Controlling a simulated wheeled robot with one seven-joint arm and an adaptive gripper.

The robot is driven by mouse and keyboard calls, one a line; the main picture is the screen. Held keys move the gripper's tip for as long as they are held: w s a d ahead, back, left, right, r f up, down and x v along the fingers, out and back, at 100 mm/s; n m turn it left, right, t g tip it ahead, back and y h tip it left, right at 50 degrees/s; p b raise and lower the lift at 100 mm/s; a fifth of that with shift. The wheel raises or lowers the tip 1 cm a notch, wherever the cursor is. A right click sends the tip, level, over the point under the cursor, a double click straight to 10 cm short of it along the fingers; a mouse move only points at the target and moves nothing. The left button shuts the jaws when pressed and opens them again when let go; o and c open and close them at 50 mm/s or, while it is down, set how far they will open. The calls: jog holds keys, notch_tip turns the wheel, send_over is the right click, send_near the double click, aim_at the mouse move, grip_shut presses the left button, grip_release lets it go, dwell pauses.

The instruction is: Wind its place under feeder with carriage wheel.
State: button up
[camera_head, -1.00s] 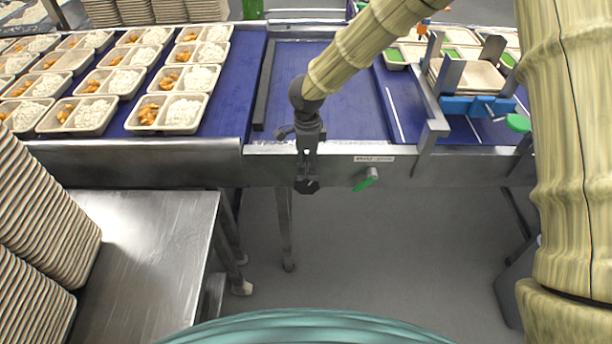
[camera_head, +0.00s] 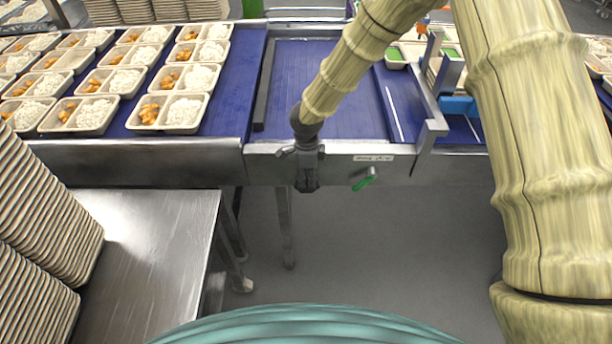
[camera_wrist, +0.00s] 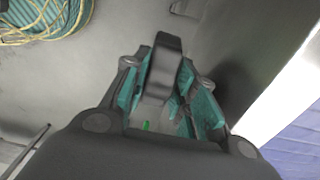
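My gripper (camera_head: 308,178) points down at the front rail of the conveyor, left of a small label plate. In the wrist view its teal-padded fingers (camera_wrist: 165,95) stand apart, with a dark grey rounded piece (camera_wrist: 164,70) between them. This may be part of the carriage wheel, but I cannot tell whether the pads touch it. No full wheel shows in the head view. A grey frame with a blue bracket (camera_head: 458,106), perhaps the feeder, stands on the belt at right, partly hidden by my arm.
A green-handled lever (camera_head: 364,179) hangs from the rail right of my gripper. Filled trays (camera_head: 168,112) stand on the blue belt at left. The floor below the rail is clear.

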jog(key=c, duration=0.3)
jog(key=shift+s+a+h+p, duration=0.1)
jog(key=shift+a+h+p, duration=0.15)
jog(key=shift+h+p, duration=0.4)
jog(key=shift+a+f+h+p, duration=0.1)
jog(key=shift+a+h+p, duration=0.15)
jog(key=shift+h, duration=0.65)
jog(key=shift+a+f+h+p, duration=0.1)
jog(key=shift+a+h+p, duration=0.1)
jog(key=shift+h, duration=0.65)
jog(key=o, duration=0.7)
